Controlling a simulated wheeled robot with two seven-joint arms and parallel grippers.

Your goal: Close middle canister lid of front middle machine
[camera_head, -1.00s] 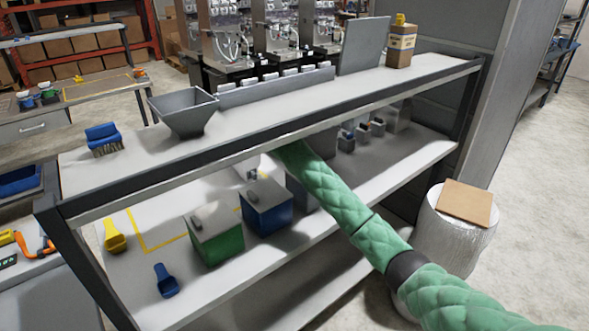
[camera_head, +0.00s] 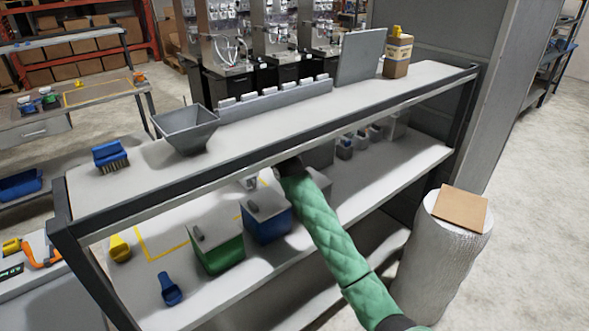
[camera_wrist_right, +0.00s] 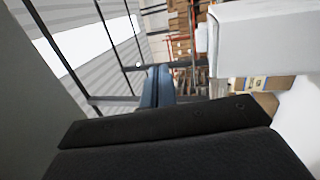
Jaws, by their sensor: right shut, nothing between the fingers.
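Several metal dispenser machines stand behind the shelf in the head view, one of them a middle machine (camera_head: 272,35). Their tops are cut off, and no canister lid can be made out. My green-sleeved right arm reaches in from the bottom right to the shelf. Its dark wrist is at the upper board's front edge, and the gripper beyond it is hidden there. In the right wrist view my right gripper (camera_wrist_right: 158,72) shows as two narrow blue-grey fingers together, empty, beyond a black body. A pale box-like shape (camera_wrist_right: 265,40) is at upper right. My left gripper is not in view.
Below stand a green bin (camera_head: 218,252) and a blue bin (camera_head: 267,228). A wrapped drum (camera_head: 450,245) stands at right.

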